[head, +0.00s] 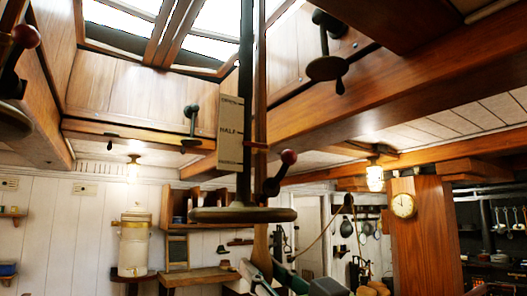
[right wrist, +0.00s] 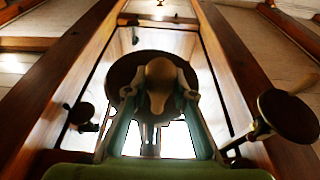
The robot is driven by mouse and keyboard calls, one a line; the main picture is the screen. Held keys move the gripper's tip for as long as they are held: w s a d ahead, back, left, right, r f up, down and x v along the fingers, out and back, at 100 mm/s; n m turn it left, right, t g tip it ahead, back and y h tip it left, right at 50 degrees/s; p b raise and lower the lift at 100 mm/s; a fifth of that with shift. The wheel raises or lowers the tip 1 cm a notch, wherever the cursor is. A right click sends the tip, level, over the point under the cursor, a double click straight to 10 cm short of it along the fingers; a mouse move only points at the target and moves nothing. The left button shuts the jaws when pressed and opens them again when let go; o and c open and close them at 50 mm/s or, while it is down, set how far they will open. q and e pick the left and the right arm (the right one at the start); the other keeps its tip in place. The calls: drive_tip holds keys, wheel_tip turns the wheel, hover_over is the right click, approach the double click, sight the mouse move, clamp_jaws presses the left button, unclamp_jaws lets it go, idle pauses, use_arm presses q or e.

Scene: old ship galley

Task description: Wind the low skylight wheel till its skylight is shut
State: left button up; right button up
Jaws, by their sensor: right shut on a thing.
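A dark, flat wheel (head: 242,214) hangs level at the bottom of a long dark rod (head: 246,90) in the middle of the head view. A crank with a dark red knob (head: 289,157) stands up at its right side. A wooden handle (head: 261,246) points down below the wheel. My right gripper (right wrist: 160,96) is shut on this handle (right wrist: 160,78), with the wheel's dark underside behind it in the right wrist view. A plate (head: 230,130) marked "HALF" hangs beside the rod. Skylight panes (head: 120,20) show bright above; how far they stand open is unclear. My left gripper is out of view.
Another wheel with a red knob (head: 25,36) is cut off at the left edge. Smaller dark handwheels are on the beams, one at the upper right (head: 327,68). A wooden post with a clock (head: 403,205) stands right. A rope (head: 325,232) hangs behind the wheel.

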drive_tip(key=w+a+p, duration=0.1)
drive_tip(key=w+a, duration=0.5)
drive_tip(key=a, duration=0.6)
drive_tip(key=w+d+p, duration=0.4)
drive_tip(key=w+p, duration=0.1)
drive_tip(key=w, duration=0.4)
drive_tip(key=s+d+p, duration=0.1)
drive_tip(key=d, duration=1)
drive_tip(key=s+b, duration=0.1)
drive_tip(key=s, duration=0.9)
drive_tip(key=shift+s+d+f, duration=0.25)
drive_tip(key=shift+d+f, duration=0.05)
drive_tip(key=shift+d, duration=0.15)
